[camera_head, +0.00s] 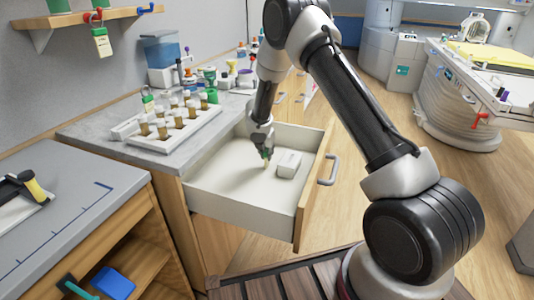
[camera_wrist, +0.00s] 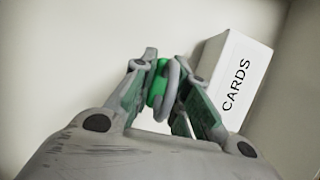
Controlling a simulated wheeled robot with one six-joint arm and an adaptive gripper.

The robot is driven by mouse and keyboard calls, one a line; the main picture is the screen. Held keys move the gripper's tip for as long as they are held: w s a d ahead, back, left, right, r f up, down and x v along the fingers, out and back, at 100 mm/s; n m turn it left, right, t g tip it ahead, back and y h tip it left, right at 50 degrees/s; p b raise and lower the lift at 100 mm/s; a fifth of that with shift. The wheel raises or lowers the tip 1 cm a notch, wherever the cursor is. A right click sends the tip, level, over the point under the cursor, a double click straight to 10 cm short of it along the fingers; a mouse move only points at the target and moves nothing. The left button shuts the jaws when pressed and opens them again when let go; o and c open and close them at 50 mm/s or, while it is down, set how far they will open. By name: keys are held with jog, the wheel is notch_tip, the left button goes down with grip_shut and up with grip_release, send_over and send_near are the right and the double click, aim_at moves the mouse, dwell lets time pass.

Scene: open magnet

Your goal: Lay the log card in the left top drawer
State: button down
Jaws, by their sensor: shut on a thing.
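The log card (camera_wrist: 155,88) is between my fingertips in the wrist view. I see its green top with a grey ring beside it; most of the card is hidden by the fingers. My gripper (camera_wrist: 157,92) is shut on it. In the head view my gripper (camera_head: 264,152) is down inside the open left top drawer (camera_head: 225,195). A small pale yellow part (camera_head: 266,164) shows just below the fingertips, near the drawer floor; I cannot tell whether it touches.
A white box marked CARDS (camera_wrist: 236,82) lies in the drawer just right of my fingers; it also shows in the head view (camera_head: 289,163). The drawer floor left of my gripper is bare. A rack of vials (camera_head: 168,130) stands on the counter. A green-topped tag (camera_head: 101,42) hangs from the shelf.

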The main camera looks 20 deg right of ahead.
jog(key=shift+f, duration=0.15)
jog(key=c, duration=1.4)
grip_release()
jog(key=v, duration=1.2)
jog(key=s+d+r+m, duration=0.6)
jog(key=s+r+m, duration=0.1)
jog(key=r, duration=0.4)
jog(key=s+d+r+m, duration=0.6)
jog(key=s+d+r, duration=0.15)
jog(key=r, duration=0.25)
jog(key=s+r+m+y, duration=0.1)
jog(key=s+m, duration=0.4)
jog(key=s, duration=0.4)
jog(key=s+d+r+m, duration=0.1)
jog(key=s+r+m, duration=0.1)
jog(key=s+m, duration=0.3)
jog(key=s+d+r+m+y, duration=0.1)
jog(key=s+m, duration=0.4)
jog(key=s, duration=0.9)
jog(key=shift+r+m+t+y, duration=0.25)
jog(key=shift+m+t+y, duration=0.05)
jog(key=shift+m, duration=0.1)
